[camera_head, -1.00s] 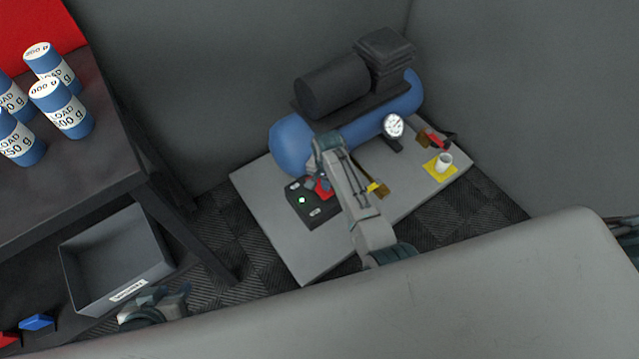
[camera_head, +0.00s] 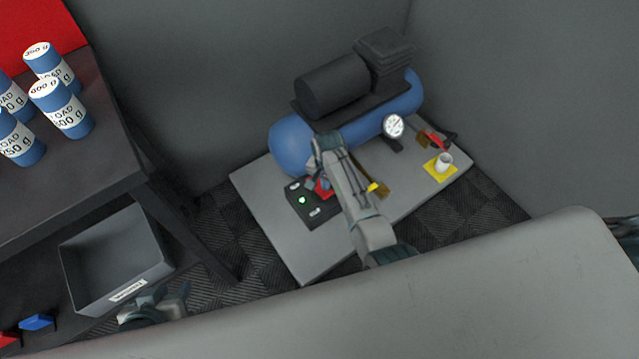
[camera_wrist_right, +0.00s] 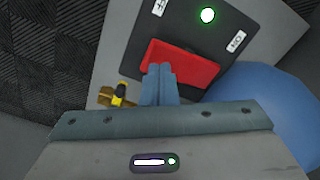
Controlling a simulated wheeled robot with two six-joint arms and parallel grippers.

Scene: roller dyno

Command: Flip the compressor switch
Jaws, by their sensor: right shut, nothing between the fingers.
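The compressor switch is a red rocker (camera_wrist_right: 188,66) on a black box (camera_wrist_right: 130,52), with OFF and ON labels and a lit green lamp (camera_wrist_right: 208,15). In the head view the box (camera_head: 318,217) lies on a grey board before the blue compressor tank (camera_head: 291,147), and the red rocker (camera_head: 324,189) is partly hidden by my right gripper. My right gripper (camera_wrist_right: 160,72) is shut and empty, its fingertips over the rocker's edge; I cannot tell whether they touch it. My left gripper (camera_head: 160,297) is low at the left, its jaws unclear.
A pressure gauge (camera_head: 394,126), a yellow-handled valve (camera_head: 375,188), a red-handled valve (camera_head: 436,142) and a white cup (camera_head: 444,160) on a yellow square are to the right. A grey bin (camera_head: 117,258) and a table with blue load cylinders (camera_head: 66,112) stand left.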

